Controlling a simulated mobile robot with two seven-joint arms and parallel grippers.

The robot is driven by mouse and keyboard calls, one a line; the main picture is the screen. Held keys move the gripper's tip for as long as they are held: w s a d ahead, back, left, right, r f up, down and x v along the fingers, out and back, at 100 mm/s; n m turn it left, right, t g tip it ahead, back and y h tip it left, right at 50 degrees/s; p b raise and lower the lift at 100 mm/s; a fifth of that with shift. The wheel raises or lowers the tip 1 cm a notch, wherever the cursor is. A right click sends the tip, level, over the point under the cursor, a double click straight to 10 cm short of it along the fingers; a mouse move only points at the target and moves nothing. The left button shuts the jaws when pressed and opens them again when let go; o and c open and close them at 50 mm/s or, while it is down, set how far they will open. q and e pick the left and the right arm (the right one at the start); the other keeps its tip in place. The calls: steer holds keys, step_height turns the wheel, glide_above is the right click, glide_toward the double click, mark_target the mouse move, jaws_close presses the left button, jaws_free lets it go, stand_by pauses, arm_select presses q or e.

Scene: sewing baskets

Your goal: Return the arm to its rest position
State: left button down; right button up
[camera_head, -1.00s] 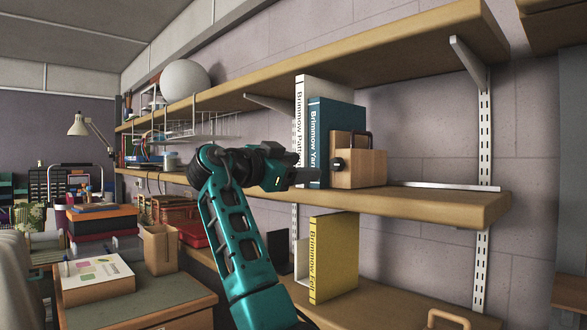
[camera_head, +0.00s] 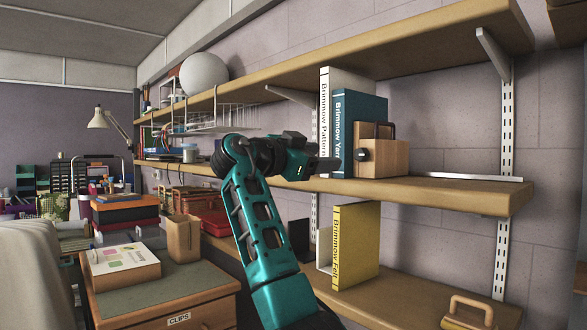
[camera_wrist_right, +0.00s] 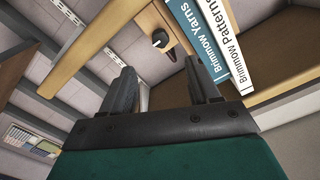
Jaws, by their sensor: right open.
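My right arm (camera_head: 262,235) is teal and reaches up from the bottom of the head view. It bends at a dark wrist, and my right gripper (camera_head: 325,164) points right, toward the books on the middle shelf. In the right wrist view the gripper (camera_wrist_right: 165,90) has two dark fingers standing apart with nothing between them. Beyond them show the blue book (camera_wrist_right: 198,40) and the white book (camera_wrist_right: 228,35). Whether the fingers touch the books cannot be told from the head view. My left gripper is not in view.
The middle shelf (camera_head: 450,193) holds the blue Yarn book (camera_head: 362,110), a white Pattern book (camera_head: 326,110) and a wooden box (camera_head: 388,160). A yellow book (camera_head: 355,245) stands on the lower shelf. A wire rack (camera_head: 215,122) hangs behind the arm. A cabinet (camera_head: 165,290) stands at lower left.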

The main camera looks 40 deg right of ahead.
steer(key=w+a+f+n+t+y, duration=0.2)
steer(key=w+f+n+t, duration=0.3)
steer(key=f, duration=0.5)
steer(key=w+a+f+n+t+y, duration=0.1)
steer(key=w+f+n+t, duration=0.15)
steer(key=f+n, duration=0.6)
steer(key=s+a+f+n+t+y+p, duration=0.1)
steer(key=s+a+f+n+y, duration=0.2)
steer(key=f, duration=0.9)
steer(key=a+f+n+t+y+p, duration=0.1)
steer(key=a+f+n+t+y, duration=0.25)
steer(key=f, duration=0.85)
steer(key=s+a+f+n+g+y, duration=0.1)
steer(key=s+a+f+y, duration=0.2)
steer(key=s, duration=0.6)
steer(key=s+a+f+n+g+y, duration=0.1)
steer(key=s+a+f+y, duration=0.3)
steer(key=s+a+f, duration=0.4)
steer(key=s+a+f+n+y, duration=0.3)
steer(key=s+a+f, duration=0.2)
steer(key=s, duration=0.6)
steer(key=shift+s+a+f+g+p, duration=0.2)
steer(key=shift+f+g+p, duration=0.2)
steer(key=shift+f, duration=0.25)
steer(key=shift+y, duration=0.25)
